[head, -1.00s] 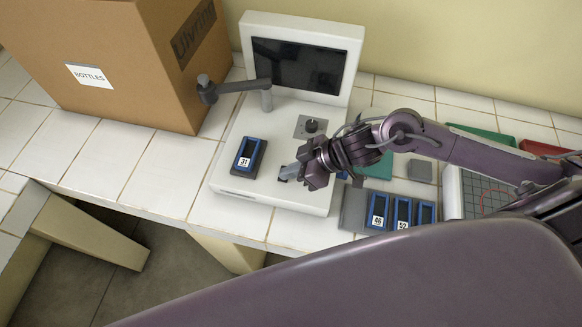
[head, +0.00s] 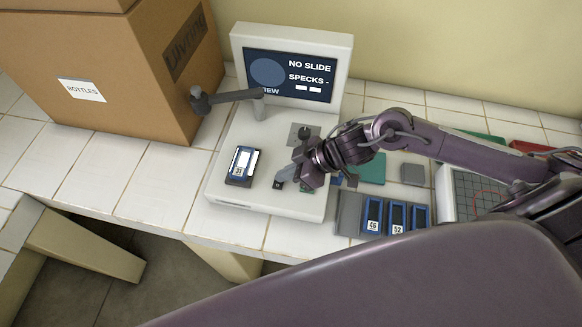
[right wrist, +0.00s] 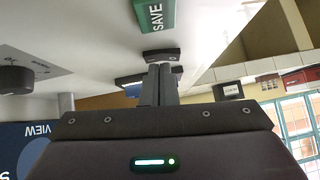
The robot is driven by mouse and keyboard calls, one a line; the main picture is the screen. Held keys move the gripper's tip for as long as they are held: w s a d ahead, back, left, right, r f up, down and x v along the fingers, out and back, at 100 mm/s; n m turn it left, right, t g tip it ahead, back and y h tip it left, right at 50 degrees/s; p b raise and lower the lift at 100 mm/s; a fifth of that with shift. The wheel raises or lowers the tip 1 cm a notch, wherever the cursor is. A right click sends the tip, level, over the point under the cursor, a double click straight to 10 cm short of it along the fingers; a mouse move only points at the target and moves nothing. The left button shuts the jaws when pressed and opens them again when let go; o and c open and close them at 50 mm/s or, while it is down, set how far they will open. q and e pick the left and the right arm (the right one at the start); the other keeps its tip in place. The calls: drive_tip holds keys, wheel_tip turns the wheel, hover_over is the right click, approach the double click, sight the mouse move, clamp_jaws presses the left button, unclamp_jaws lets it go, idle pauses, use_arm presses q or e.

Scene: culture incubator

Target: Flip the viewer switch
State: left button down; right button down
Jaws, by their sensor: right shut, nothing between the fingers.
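The viewer (head: 265,207) is a white desktop unit with an upright screen (head: 290,75). The screen is lit and reads "NO SLIDE" and "SPECKS -". A small dark switch (head: 278,184) sits at the front of its base. My right gripper (head: 286,175) is shut and empty, its tips down at the switch and partly hiding it. In the right wrist view, the shut fingers (right wrist: 158,84) point at a dark rocker-like piece (right wrist: 162,54) beside a green SAVE label (right wrist: 156,14); I cannot tell whether they touch. My left gripper is not in view.
A blue-framed holder (head: 242,165) stands on the viewer base, brightly lit inside. A jointed arm (head: 230,97) and a dark knob (head: 304,133) are near. A rack with blue holders (head: 372,214) stands right. A cardboard box (head: 95,60) stands left; tiles between are clear.

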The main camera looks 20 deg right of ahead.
drive_tip(key=r+p, duration=0.4)
drive_tip(key=shift+w+d+r+p, duration=0.2)
drive_tip(key=shift+w+d+p, duration=0.05)
drive_tip(key=shift+w+p, duration=0.1)
drive_tip(key=shift+s+d+r+b, duration=0.65)
drive_tip(key=shift+s+d+b, duration=0.05)
drive_tip(key=shift+d, duration=0.15)
drive_tip(key=v, duration=0.7)
drive_tip(key=shift+w+d, duration=0.1)
drive_tip(key=shift+s+a+r+b, duration=0.15)
drive_tip(key=shift+s+a+b, duration=0.4)
drive_tip(key=shift+b, duration=1.05)
